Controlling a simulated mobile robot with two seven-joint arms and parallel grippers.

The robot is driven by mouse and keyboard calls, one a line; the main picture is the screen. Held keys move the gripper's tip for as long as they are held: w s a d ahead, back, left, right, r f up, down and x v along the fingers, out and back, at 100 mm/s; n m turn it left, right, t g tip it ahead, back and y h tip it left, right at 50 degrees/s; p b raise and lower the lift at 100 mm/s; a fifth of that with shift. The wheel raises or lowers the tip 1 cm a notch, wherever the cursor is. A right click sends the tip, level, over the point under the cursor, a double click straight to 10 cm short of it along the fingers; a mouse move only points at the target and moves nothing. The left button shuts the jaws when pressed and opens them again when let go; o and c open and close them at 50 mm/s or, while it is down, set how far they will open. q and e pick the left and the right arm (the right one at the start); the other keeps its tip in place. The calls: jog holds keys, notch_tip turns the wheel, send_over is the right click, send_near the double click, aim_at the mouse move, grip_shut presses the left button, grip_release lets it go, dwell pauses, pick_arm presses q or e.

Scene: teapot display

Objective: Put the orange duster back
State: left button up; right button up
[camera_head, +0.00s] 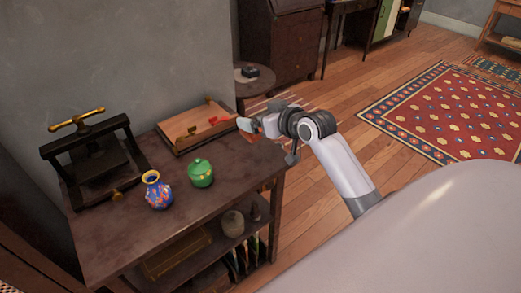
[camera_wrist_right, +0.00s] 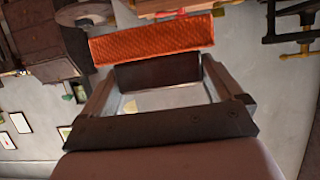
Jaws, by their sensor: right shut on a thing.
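The orange duster (camera_wrist_right: 150,45) shows in the right wrist view as a wide, textured orange block with a dark part below it. My right gripper (camera_wrist_right: 158,75) is shut on it, with a finger at each side of the dark part. In the head view my right gripper (camera_head: 248,125) is at the far right end of the dark table, beside the wooden tray (camera_head: 178,147). The duster is mostly hidden or too small to tell there. My left gripper is not in view.
The dark table (camera_head: 135,235) also bears a black press (camera_head: 95,155), a blue patterned vase (camera_head: 157,192) and a green lidded pot (camera_head: 201,173). Small red items (camera_head: 192,130) show at the tray. A round side table (camera_head: 253,88) stands behind the gripper.

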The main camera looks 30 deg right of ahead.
notch_tip(320, 180, down, 10)
jog(key=shift+r+b, duration=0.25)
jog(key=shift+b, duration=0.45)
jog(key=shift+f, duration=0.45)
